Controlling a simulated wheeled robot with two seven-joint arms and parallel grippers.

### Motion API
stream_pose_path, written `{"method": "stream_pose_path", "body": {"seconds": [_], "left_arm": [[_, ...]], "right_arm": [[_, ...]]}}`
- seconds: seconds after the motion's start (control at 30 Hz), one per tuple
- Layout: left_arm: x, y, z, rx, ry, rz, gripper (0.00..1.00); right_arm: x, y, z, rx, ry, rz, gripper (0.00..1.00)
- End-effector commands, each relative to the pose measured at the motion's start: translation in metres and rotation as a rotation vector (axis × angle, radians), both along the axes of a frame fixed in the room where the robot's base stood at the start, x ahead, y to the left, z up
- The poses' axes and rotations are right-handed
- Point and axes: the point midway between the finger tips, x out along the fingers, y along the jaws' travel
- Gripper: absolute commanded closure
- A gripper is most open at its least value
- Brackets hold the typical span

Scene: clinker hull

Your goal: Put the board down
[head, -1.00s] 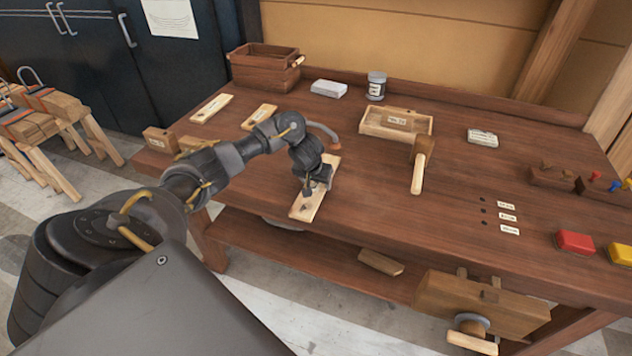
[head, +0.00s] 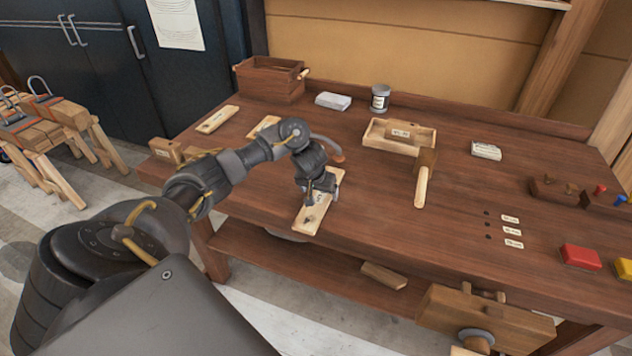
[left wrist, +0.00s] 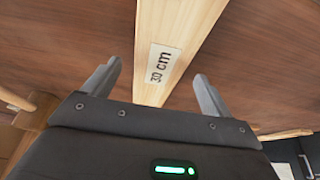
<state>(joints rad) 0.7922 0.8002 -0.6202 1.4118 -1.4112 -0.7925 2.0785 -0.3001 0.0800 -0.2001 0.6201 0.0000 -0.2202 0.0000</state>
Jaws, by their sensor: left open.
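A pale wooden board (head: 313,217) lies flat on the workbench near its front edge, below my left arm. In the left wrist view the board (left wrist: 178,22) runs away from me and bears a white label (left wrist: 163,64) reading "30 cm". My left gripper (head: 320,196) is over the board. In the left wrist view the gripper (left wrist: 156,86) is open, with one finger on each side of the board and a gap on both sides. My right gripper is not in view.
The workbench (head: 385,225) is bare right of the board. A mallet (head: 423,185) and a wooden tray (head: 376,134) lie farther right and back. Two other pale boards, one (head: 217,119) clear of my arm, lie at the back left. A vise (head: 485,318) is at the front.

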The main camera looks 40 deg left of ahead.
Motion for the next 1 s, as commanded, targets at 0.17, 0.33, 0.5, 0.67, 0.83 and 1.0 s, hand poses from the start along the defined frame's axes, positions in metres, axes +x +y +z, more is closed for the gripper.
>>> {"method": "stream_pose_path", "body": {"seconds": [0.17,0.33,0.5,0.67,0.83,1.0], "left_arm": [[-0.013,-0.003,0.048,0.006,-0.004,-0.003,0.15],[-0.026,-0.008,0.075,0.004,-0.002,-0.002,0.15],[-0.033,-0.011,0.089,0.003,-0.002,-0.001,0.15],[-0.036,-0.012,0.092,0.001,0.0,0.0,0.15],[-0.036,-0.012,0.091,0.001,0.0,0.001,0.15],[-0.036,-0.014,0.091,-0.001,0.001,-0.003,0.15]], "right_arm": [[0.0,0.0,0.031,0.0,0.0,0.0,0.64],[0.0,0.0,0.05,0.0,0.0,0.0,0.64],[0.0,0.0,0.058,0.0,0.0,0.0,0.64],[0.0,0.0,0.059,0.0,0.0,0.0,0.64],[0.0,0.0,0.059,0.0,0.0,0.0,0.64],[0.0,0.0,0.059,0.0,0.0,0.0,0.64]]}}
